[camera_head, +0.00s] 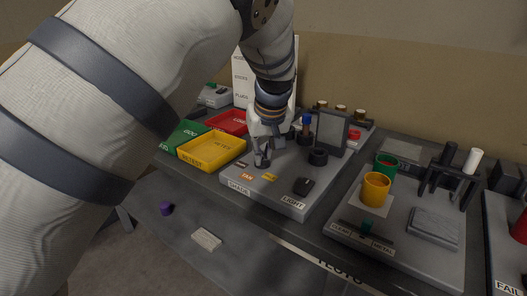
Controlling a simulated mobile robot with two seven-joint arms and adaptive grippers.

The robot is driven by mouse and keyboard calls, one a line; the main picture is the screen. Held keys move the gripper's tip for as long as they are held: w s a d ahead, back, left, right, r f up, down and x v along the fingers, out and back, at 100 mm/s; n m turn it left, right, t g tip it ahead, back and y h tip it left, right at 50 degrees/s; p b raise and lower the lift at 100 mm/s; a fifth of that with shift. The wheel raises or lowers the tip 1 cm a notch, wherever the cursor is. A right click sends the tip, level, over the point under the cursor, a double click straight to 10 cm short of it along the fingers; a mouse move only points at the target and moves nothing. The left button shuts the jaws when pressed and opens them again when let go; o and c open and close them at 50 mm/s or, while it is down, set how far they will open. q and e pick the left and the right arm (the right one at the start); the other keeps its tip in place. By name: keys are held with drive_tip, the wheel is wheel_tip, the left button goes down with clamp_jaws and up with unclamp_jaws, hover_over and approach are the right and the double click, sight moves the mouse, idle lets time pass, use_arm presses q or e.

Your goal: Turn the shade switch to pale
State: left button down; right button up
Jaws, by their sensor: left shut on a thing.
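The shade switch sits on a grey panel (290,203) whose front edge reads SHADE on the left and LIGHT on the right. My left gripper (262,160) reaches down from above to the SHADE end and is shut on the shade switch, whose knob is mostly hidden by the fingers. Small coloured labels lie by the fingers, among them a yellow one (270,177) and an orange one (247,177); which one the switch points to cannot be told. A black light switch (304,186) is to the right. My right gripper is not in view.
A yellow tray (212,163), a green tray (183,136) and a red tray (227,122) stand left of the panel. A dark upright screen (332,131) stands behind. A purple piece (166,208) lies front left.

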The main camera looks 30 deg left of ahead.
use_arm(q)
drive_tip(key=shift+f+n+g, duration=0.25)
drive_tip(key=shift+n+g, duration=0.15)
drive_tip(key=shift+n, duration=0.4)
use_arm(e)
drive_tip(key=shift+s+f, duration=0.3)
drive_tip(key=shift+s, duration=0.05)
use_arm(q)
drive_tip(key=shift+s, duration=0.1)
drive_tip(key=c, duration=1.6)
unclamp_jaws()
drive_tip(key=shift+c, duration=0.2)
drive_tip(key=shift+r, duration=0.15)
drive_tip(key=shift+d+r, duration=0.15)
drive_tip(key=shift+r, duration=0.15)
drive_tip(key=v, duration=1.1)
drive_tip(key=shift+d, duration=0.2)
